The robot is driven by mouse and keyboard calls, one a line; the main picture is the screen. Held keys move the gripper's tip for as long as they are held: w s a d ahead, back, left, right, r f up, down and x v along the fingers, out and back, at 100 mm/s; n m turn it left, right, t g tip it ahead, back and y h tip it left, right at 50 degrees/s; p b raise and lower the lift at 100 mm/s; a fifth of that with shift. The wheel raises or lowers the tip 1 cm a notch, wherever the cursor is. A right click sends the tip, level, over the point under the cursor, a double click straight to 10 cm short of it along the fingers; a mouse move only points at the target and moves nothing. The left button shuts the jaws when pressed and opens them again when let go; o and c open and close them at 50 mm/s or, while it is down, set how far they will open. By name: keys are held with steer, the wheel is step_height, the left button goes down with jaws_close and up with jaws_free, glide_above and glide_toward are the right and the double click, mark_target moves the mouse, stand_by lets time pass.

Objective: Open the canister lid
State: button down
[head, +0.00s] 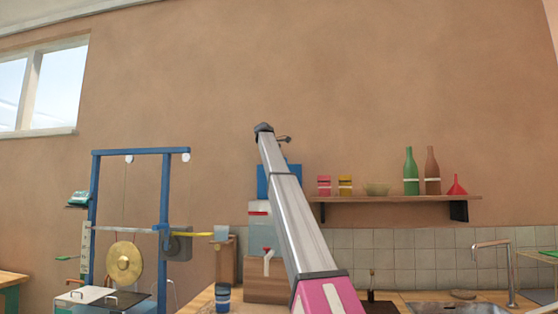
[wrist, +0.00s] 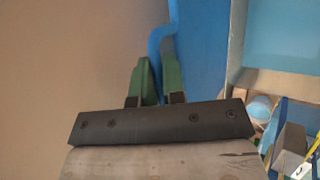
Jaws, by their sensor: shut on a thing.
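In the head view the canister (head: 256,236) is a pale, translucent box with a red band and a tap, on a wooden block left of my arm. Its blue lid (head: 262,182) stands up above it, partly hidden by my arm. In the wrist view the lid (wrist: 205,50) is a blue panel tilted up beside the canister's grey rim (wrist: 236,75), with pale blue inside showing. My gripper (wrist: 157,64) has green fingers shut on the lid's blue handle (wrist: 155,42). In the head view my gripper is hidden behind my arm.
A shelf (head: 400,198) with bottles (head: 411,172) and cans is right of the canister. A blue frame (head: 94,200) with a gong (head: 125,263) stands left. A dark blue jar (head: 222,297) is on the counter in front. A sink tap (head: 511,270) is far right.

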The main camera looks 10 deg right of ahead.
steer(key=shift+f, duration=0.15)
steer(key=c, duration=1.2)
jaws_free()
steer(key=shift+s, duration=0.1)
steer(key=shift+f, duration=0.1)
steer(key=shift+s+a, duration=0.1)
steer(key=shift+a, duration=0.05)
steer(key=v, duration=1.1)
steer(key=shift+w+r, duration=0.25)
steer(key=shift+r, duration=0.05)
